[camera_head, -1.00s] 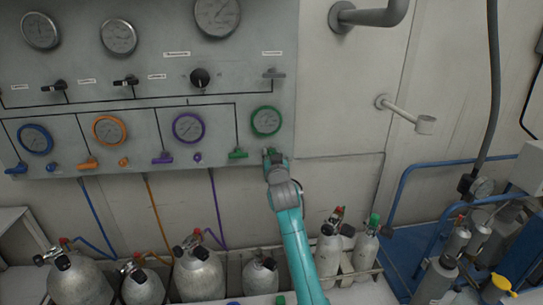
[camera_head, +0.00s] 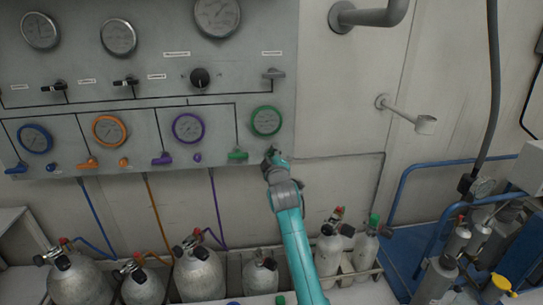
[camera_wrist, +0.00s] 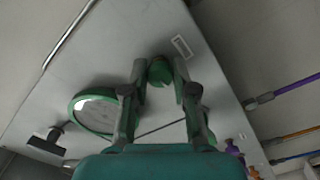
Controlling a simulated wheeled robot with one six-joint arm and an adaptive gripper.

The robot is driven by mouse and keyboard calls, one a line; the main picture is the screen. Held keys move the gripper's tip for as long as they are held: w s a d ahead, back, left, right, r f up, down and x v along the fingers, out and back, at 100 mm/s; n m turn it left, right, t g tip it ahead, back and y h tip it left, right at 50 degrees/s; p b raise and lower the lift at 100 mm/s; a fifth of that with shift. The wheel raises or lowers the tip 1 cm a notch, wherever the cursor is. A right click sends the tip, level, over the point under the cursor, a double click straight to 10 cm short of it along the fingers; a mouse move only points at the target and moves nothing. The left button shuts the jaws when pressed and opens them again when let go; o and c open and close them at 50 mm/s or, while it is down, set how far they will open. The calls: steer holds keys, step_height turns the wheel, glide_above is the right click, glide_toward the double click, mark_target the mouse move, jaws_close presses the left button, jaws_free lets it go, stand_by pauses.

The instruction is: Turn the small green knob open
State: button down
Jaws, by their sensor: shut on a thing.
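The small green knob (camera_wrist: 160,71) sits between my two fingertips in the wrist view, on the grey panel face. My gripper (camera_wrist: 159,76) is shut on it, one finger on each side. In the head view my gripper (camera_head: 270,153) reaches the panel's lower right corner and hides the knob. The green-rimmed gauge (camera_head: 265,121) is just above; in the wrist view it lies left of my fingers (camera_wrist: 97,113). The green lever valve (camera_head: 237,155) is just left of my gripper in the head view.
The grey panel (camera_head: 222,88) also bears blue, orange and purple gauges, levers and knobs to the left. Several gas cylinders (camera_head: 198,272) stand below. A pipe (camera_head: 372,16) and a wall holder (camera_head: 405,113) project at right.

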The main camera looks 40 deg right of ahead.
steer(key=n, duration=1.1)
steer(key=shift+n, duration=1.8)
steer(key=shift+f, duration=0.1)
steer(key=c, duration=0.9)
jaws_free()
steer(key=shift+a, duration=0.1)
steer(key=v, duration=1.2)
